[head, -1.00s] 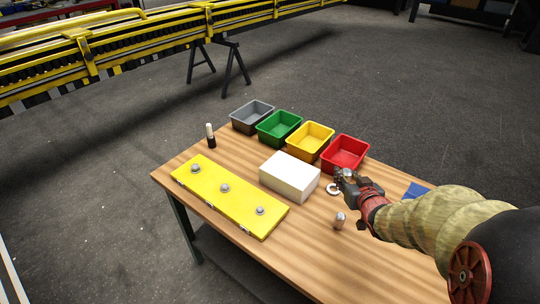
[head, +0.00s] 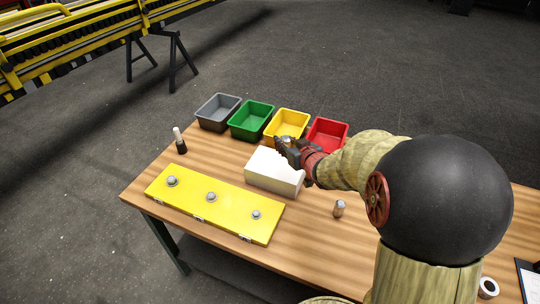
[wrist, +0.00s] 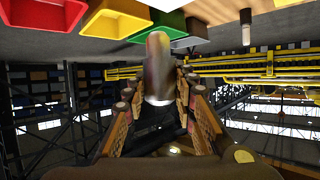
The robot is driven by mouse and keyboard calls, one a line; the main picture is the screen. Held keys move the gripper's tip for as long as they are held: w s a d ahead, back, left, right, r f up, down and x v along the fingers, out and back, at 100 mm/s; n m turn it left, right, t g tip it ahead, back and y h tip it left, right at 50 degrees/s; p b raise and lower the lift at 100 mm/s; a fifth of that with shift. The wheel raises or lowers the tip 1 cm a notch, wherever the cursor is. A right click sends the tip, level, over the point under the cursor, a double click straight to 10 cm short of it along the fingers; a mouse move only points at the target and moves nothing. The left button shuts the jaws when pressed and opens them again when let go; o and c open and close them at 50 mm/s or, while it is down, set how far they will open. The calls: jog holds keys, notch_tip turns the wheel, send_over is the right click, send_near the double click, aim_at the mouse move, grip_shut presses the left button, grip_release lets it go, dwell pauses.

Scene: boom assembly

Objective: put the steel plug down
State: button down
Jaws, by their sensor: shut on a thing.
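My gripper (head: 285,147) is shut on the steel plug (wrist: 158,68), which stands out between the fingers in the wrist view. In the head view the plug shows only as a small shiny bit at the fingertips, in front of the yellow bin (head: 269,131). The gripper is above the table near the back edge of the white box (head: 274,180). The wrist view also shows my gripper (wrist: 160,98) with a finger on each side of the plug.
Grey (head: 211,126), green (head: 244,133) and red (head: 320,150) bins flank the yellow one. A yellow plate (head: 232,213) with round fittings lies at the front left. A small metallic cylinder (head: 339,208) stands on the wooden table (head: 310,235). A marker-like object (head: 180,141) stands at the left.

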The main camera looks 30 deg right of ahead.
jog(key=shift+w+a+f+b, duration=0.1)
jog(key=shift+w+f+b, duration=0.55)
jog(key=shift+w+f, duration=1.05)
jog(key=shift+w+a+f+b, duration=0.15)
jog(key=shift+w+f+b, duration=0.45)
jog(key=shift+w+f, duration=1.1)
jog(key=shift+w+a+f+b, duration=0.1)
jog(key=shift+w+f+b, duration=0.55)
jog(key=shift+w+f, duration=1.05)
jog(key=shift+s+f, duration=0.35)
jog(key=shift+f, duration=0.15)
jog(key=c, duration=1.5)
grip_release()
jog(key=shift+f, duration=0.1)
jog(key=shift+c, duration=0.2)
jog(key=shift+o, duration=0.4)
